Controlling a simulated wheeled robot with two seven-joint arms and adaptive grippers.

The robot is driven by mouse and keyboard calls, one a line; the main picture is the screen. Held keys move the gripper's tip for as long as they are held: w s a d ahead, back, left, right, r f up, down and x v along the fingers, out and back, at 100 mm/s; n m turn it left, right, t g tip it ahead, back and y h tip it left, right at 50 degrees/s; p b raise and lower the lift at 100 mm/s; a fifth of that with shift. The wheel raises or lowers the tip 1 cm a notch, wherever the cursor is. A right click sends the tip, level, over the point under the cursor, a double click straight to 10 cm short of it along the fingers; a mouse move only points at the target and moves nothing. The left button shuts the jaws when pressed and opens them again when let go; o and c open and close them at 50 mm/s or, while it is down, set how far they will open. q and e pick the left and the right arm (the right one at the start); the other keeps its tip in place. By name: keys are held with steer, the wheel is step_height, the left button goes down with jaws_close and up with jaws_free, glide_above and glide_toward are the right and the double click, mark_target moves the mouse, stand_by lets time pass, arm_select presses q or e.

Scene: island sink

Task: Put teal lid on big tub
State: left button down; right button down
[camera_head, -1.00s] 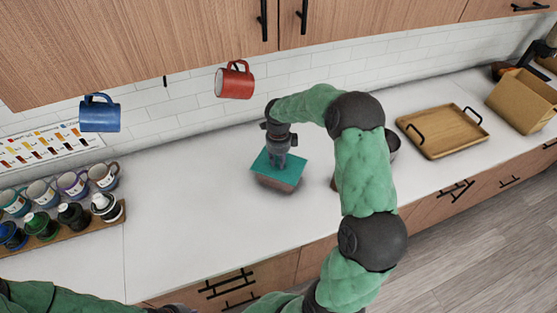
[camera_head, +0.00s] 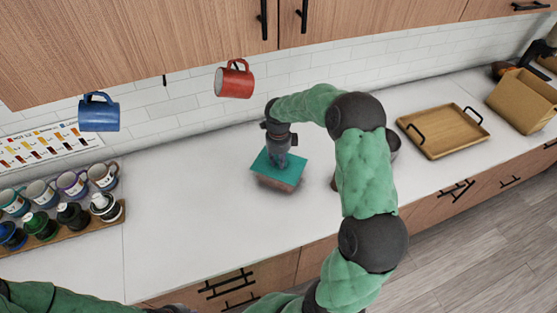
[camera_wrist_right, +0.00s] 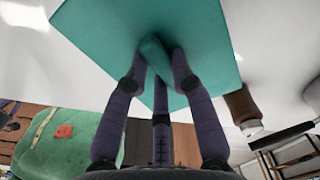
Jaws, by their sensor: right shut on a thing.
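The teal lid (camera_head: 298,166) is a flat rectangular plate directly above the brownish-pink tub (camera_head: 277,184) on the white counter. The lid covers most of the tub from above, so I cannot tell whether it is seated or slightly raised. My right gripper (camera_head: 279,163) points down and is shut on the lid's raised middle grip. In the right wrist view the lid (camera_wrist_right: 95,35) fills the top, with the right gripper's fingers (camera_wrist_right: 160,75) around its teal grip. Part of my left arm shows at the bottom left; its gripper is not visible.
A dark round vessel (camera_head: 392,142) stands partly behind my right arm. A wooden tray (camera_head: 442,131) lies farther right. Mugs and jars stand on a wooden rack (camera_head: 75,232) at left. Red (camera_head: 235,80) and blue (camera_head: 99,115) mugs hang above. The counter left of the tub is clear.

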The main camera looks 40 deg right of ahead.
steer(key=shift+f+b, duration=0.35)
steer(key=shift+b, duration=0.25)
stand_by(0.8)
steer(key=c, duration=1)
jaws_free()
steer(key=shift+r, duration=0.1)
step_height(320, 180, up, 12)
steer(key=shift+f, duration=0.1)
